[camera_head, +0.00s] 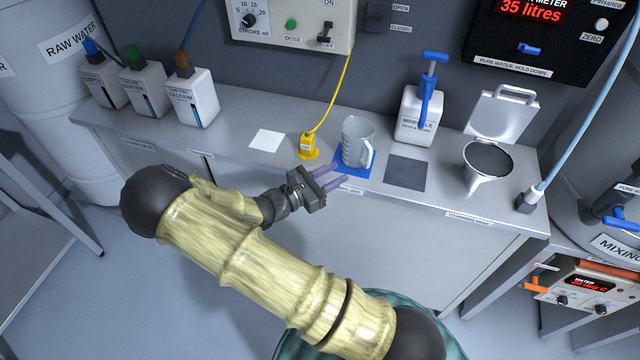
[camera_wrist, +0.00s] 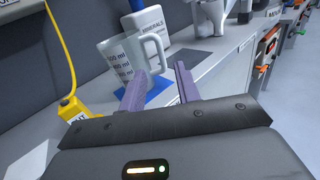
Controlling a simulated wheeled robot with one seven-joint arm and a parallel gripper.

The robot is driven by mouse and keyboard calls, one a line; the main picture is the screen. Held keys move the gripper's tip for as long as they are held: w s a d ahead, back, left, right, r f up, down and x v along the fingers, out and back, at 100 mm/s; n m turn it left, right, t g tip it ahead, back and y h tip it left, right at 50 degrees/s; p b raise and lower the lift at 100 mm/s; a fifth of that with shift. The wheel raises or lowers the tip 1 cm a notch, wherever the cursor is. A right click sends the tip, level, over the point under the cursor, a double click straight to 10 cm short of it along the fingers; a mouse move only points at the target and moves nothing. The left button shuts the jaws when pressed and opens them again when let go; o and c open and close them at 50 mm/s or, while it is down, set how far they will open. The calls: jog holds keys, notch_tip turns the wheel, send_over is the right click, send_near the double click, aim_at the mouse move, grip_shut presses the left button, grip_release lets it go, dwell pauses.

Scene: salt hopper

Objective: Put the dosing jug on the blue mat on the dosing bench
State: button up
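The dosing jug (camera_head: 356,141) is clear with a handle and volume marks. It stands upright on the blue mat (camera_head: 366,172) on the dosing bench (camera_head: 240,130). In the wrist view the jug (camera_wrist: 122,58) is just ahead of the fingers, its handle toward the right, with part of the blue mat (camera_wrist: 157,90) showing beside it. My gripper (camera_head: 332,178) is at the bench's front edge, in front of the mat. Its two purple fingers are apart with nothing between them, as the wrist view (camera_wrist: 164,82) also shows. The fingers appear clear of the jug.
A yellow fitting (camera_head: 307,147) with a cable stands left of the jug. A dark grey mat (camera_head: 405,173) lies to the right, with a white pump bottle (camera_head: 414,118) behind and a hopper (camera_head: 487,163) further right. A white mat (camera_head: 267,140) and several small canisters are at left.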

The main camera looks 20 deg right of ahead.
jog(key=shift+v, duration=1.95)
jog(key=s+d+f+m+g+y, duration=0.1)
jog(key=s+d+m+g+y, duration=0.2)
jog(key=s+m+g+y, duration=0.65)
jog(key=s+a+r+m+t+y, duration=0.3)
jog(key=s+r+m+t+y, duration=0.1)
jog(key=r+m+t+y, duration=0.3)
jog(key=r+m, duration=0.2)
jog(key=m, duration=0.2)
jog(key=shift+a+y, duration=0.35)
jog(key=shift+d, duration=0.1)
